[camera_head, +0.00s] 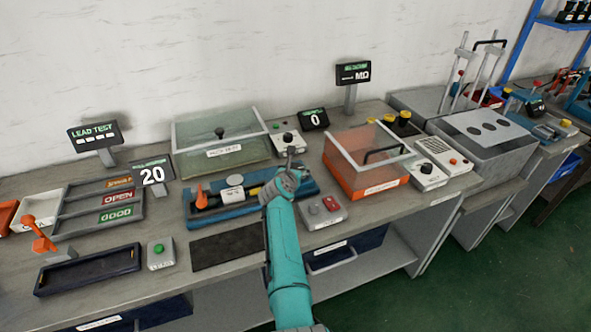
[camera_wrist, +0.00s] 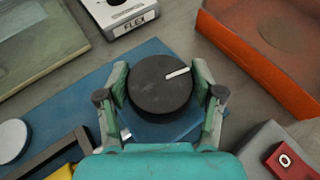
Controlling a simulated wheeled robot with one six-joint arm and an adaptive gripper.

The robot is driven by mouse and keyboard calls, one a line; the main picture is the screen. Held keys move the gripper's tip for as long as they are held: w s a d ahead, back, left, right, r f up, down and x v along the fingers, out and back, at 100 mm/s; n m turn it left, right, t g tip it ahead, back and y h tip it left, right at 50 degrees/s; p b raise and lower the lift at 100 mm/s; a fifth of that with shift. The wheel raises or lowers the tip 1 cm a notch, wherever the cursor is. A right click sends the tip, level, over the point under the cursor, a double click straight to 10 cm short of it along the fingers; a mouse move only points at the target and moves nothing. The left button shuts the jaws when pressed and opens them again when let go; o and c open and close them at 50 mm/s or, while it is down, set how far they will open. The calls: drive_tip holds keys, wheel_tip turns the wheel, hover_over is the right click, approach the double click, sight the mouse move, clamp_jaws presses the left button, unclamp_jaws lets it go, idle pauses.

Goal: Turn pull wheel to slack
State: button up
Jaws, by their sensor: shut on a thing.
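The pull wheel (camera_wrist: 160,87) is a round black knob with a white pointer line on top. It sits on the right end of the blue fixture (camera_wrist: 85,98), and the line points up and to the right in the wrist view. My gripper (camera_wrist: 161,92) has its two green fingers closed on opposite sides of the wheel. In the head view my gripper (camera_head: 291,172) is over the right end of the blue fixture (camera_head: 212,217) and hides the wheel. No slack or tight lettering can be read around the wheel.
A grey FLEX box (camera_head: 289,140) stands just behind my gripper. A clear-lidded case (camera_head: 222,148) is behind the fixture.

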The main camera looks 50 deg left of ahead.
drive_tip(key=shift+f+n+g+y, duration=0.15)
drive_tip(key=shift+n+g+y, duration=0.15)
drive_tip(key=shift+n+y, duration=0.15)
drive_tip(key=shift+n+g+y, duration=0.25)
drive_tip(key=shift+n+g, duration=0.05)
drive_tip(key=shift+n, duration=0.05)
drive_tip(key=o, duration=1.1)
drive_tip(key=shift+o, duration=0.2)
drive_tip(key=v, duration=1.2)
